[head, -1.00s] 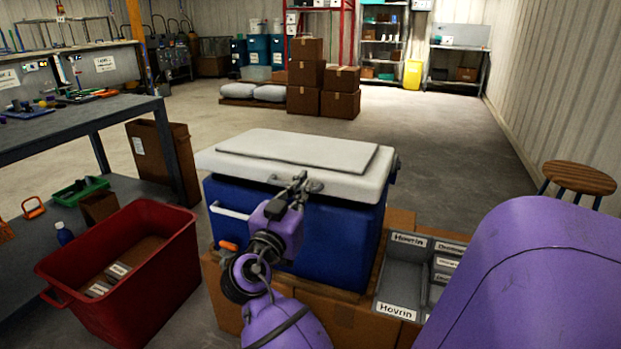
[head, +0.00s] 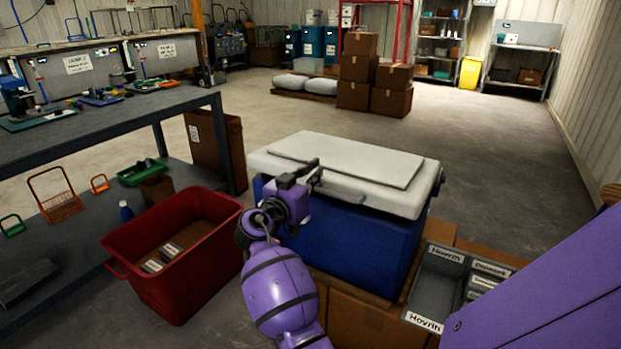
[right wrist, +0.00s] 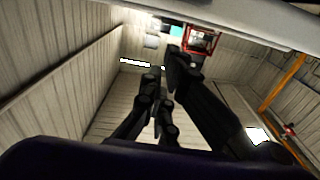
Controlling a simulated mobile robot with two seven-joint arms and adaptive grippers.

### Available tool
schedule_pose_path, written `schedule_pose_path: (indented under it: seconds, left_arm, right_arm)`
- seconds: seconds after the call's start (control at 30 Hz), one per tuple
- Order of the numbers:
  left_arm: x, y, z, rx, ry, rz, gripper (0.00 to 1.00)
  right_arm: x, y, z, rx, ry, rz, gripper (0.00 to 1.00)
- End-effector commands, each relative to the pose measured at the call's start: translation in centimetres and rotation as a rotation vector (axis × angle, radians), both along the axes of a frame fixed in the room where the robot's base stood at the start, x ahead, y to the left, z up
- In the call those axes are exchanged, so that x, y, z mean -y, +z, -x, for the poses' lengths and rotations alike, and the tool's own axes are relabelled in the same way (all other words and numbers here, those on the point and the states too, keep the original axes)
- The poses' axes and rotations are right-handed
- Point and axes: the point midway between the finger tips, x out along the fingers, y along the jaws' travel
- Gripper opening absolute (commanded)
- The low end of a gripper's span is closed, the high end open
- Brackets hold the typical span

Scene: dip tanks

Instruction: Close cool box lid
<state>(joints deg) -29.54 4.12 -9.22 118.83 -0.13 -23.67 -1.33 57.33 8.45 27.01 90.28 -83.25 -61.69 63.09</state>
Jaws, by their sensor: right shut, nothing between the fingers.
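The cool box (head: 365,243) has a blue body and stands in the middle of the head view. Its white lid (head: 400,200) lies about level over the body. I see no clear gap, but my gripper and arm hide part of the front, so I cannot tell if it is fully seated. My right gripper (head: 314,172) is shut and empty, at the front edge of the lid. I cannot tell if it touches. In the right wrist view the dark fingers (right wrist: 165,75) point up past a pale edge. My left gripper is not in view.
A red bin (head: 225,262) stands left of the box. A grey divided tray (head: 425,290) lies at its right on cardboard. A workbench (head: 110,125) runs along the left. Stacked cartons (head: 358,70) stand behind, with clear floor between.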

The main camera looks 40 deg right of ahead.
Motion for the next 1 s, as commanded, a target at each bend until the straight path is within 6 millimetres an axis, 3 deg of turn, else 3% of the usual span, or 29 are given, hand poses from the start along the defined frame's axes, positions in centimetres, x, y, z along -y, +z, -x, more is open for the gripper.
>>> schedule_pose_path:
  seconds: [0.1, 0.27, 0.3, 0.5, 1.0]
  left_arm:
    - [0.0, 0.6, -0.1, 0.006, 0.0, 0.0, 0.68]
    - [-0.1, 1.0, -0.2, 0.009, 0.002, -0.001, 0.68]
    - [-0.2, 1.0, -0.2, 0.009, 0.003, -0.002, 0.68]
    - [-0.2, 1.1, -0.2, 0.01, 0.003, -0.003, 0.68]
    - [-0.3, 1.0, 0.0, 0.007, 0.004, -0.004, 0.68]
  right_arm:
    - [2.7, 0.5, -0.8, 0.001, -0.003, 0.003, 0.0]
    - [5.5, 0.1, -1.6, -0.002, -0.001, 0.0, 0.0]
    - [4.9, -1.0, -1.5, -0.004, 0.001, -0.003, 0.0]
    - [4.2, -3.0, -1.2, -0.001, 0.0, 0.0, 0.0]
    - [4.0, -3.7, -1.2, 0.001, 0.0, 0.0, 0.0]
